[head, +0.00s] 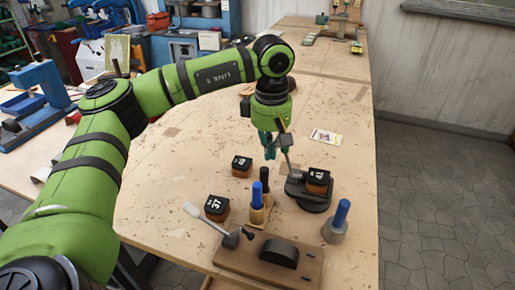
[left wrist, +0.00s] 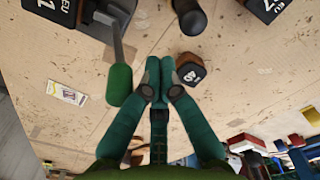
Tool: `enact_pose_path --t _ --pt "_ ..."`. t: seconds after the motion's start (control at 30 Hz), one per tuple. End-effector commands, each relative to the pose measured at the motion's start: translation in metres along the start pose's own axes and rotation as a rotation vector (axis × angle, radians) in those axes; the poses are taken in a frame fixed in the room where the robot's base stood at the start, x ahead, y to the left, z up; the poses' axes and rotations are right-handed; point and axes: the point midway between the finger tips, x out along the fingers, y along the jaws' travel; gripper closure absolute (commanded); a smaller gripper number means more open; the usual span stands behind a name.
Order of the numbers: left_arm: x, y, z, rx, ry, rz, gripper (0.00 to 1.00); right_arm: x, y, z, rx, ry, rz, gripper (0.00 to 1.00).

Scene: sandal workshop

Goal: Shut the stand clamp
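The stand (head: 308,199) is a dark round base on the bench with a dark-topped brown block (head: 318,179) on it. The stand clamp's lever (head: 289,155) rises steeply from the stand's left side. In the left wrist view the lever (left wrist: 118,45) ends in a green handle (left wrist: 119,85). My left gripper (head: 268,152) is above the bench, just left of the lever. In the left wrist view the fingertips (left wrist: 160,68) are together with nothing between them, to the right of the green handle and apart from it. My right gripper is not in view.
Marked blocks (head: 242,163) and (head: 216,207) stand left of the stand. Tools with dark and blue handles (head: 265,181) stand in front, another blue-handled one (head: 341,214) at right. A wooden board (head: 230,262) carries a white-handled lever.

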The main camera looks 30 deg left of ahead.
Motion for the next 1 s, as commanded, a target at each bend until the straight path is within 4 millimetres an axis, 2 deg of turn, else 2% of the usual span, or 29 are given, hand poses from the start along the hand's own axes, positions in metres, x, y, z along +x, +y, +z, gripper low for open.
enact_pose_path --t 0.03,0.5,0.63,1.0 --pt "0.011 -0.001 0.002 -0.002 -0.001 -0.017 1.00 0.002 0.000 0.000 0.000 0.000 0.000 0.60" --pt "0.006 0.008 0.014 -0.008 0.002 -0.015 1.00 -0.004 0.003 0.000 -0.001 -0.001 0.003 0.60" --pt "0.004 0.007 0.012 -0.011 0.003 -0.014 1.00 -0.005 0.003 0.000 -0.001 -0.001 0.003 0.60" --pt "-0.033 0.005 0.007 -0.012 0.003 -0.011 1.00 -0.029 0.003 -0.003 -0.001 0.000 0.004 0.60"
